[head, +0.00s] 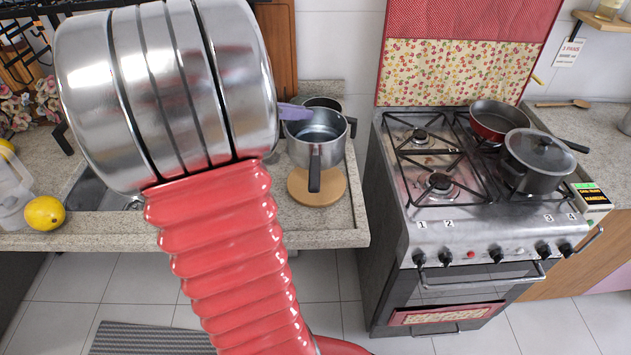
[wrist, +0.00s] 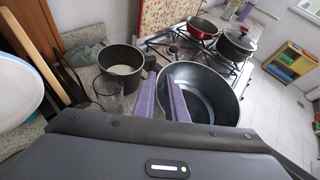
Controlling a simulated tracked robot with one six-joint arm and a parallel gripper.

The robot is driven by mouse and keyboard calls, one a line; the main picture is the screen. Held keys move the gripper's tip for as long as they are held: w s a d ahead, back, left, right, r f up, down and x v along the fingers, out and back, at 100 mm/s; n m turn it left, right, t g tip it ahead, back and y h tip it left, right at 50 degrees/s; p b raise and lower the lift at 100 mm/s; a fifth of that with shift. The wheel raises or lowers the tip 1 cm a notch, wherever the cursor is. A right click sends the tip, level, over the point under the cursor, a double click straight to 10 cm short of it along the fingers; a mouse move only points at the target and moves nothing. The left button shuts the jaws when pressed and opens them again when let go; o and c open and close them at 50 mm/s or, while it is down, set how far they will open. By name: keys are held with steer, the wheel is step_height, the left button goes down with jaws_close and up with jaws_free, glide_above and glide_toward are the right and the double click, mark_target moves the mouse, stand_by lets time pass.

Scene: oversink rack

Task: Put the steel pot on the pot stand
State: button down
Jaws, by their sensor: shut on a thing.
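The steel pot (head: 300,152) is in the middle of the head view, on the counter side left of the stove, with a dark handle pointing towards the front. The round wooden pot stand (head: 333,190) is just below and in front of it in the picture. The pot overlaps the stand's back part; I cannot tell whether they touch. My gripper (head: 297,111) has purple fingers shut on the pot at its far left rim. In the wrist view the fingers (wrist: 163,99) are at the left edge of the pot (wrist: 212,100), whose inside is empty. The stand is hidden there.
A darker pot (wrist: 121,62) with pale contents and a clear glass (wrist: 108,97) stand close by. The stove (head: 440,228) is to the right, with a red pan (head: 497,119) and a lidded pot (head: 537,162).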

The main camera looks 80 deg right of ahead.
mark_target(299, 133)
steer(key=shift+f, duration=3.05)
steer(key=shift+f, duration=1.9)
steer(key=c, duration=1.8)
jaws_free()
steer(key=shift+f, duration=0.1)
